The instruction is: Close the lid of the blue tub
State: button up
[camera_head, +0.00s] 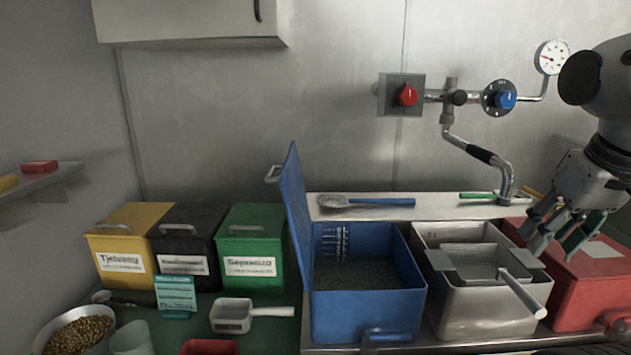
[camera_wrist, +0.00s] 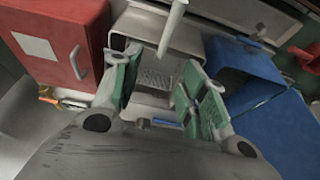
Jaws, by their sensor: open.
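The blue tub (camera_head: 365,315) stands on the counter right of centre in the head view, with dark grainy contents inside. Its blue lid (camera_head: 297,208) is hinged on the left side and stands open, nearly upright. In the wrist view the tub (camera_wrist: 238,72) is at the right, with the lid (camera_wrist: 275,130) below and right of it. My gripper (camera_head: 560,235) is open and empty at the right, above the red tub and well away from the lid. In the wrist view the gripper's green-padded fingers (camera_wrist: 162,95) are spread apart.
A metal tub (camera_head: 490,310) with a strainer and handle stands right of the blue tub. A red tub (camera_head: 585,285) is further right. Yellow, black and green bins (camera_head: 250,250) stand left of the lid. A pipe with valves (camera_head: 480,150) juts from the wall.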

aim_at(291, 179)
jog(key=k+j, duration=0.1)
jog(key=j, duration=0.2)
jog(key=k+j, duration=0.15)
jog(key=j, duration=0.2)
jog(key=k+j, duration=0.1)
jog(key=j, duration=0.2)
jog(key=k+j, duration=0.1)
jog(key=j, duration=0.25)
jog(key=j+u, duration=0.25)
jog(key=i+j+u, duration=0.1)
jog(key=u, duration=0.2)
